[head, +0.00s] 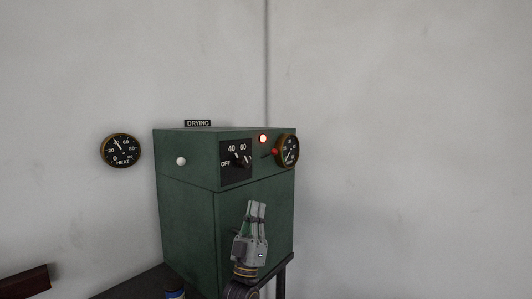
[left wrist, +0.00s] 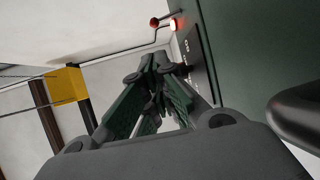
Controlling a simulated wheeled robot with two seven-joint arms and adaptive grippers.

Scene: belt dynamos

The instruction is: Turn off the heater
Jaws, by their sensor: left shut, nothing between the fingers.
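The heater is a green box (head: 185,200) standing against the wall corner, with a "DRYING" label (head: 198,123) on top. Its black dial panel (head: 228,172) reads OFF, 40 and 60, with a small dark knob (head: 241,160); I cannot tell its exact setting. A red lamp (head: 263,139) beside the panel is lit, and it glows in the left wrist view (left wrist: 173,25). My left gripper (head: 257,206) is shut and empty, fingers up, in front of the box below the panel. The left wrist view shows its fingers (left wrist: 157,65) together, with the panel (left wrist: 190,58) partly hidden behind. My right gripper is not in view.
A "HEAT" gauge (head: 120,151) hangs on the wall at left. A white knob (head: 181,161) is on the box's left side. The wall right of the box is bare.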

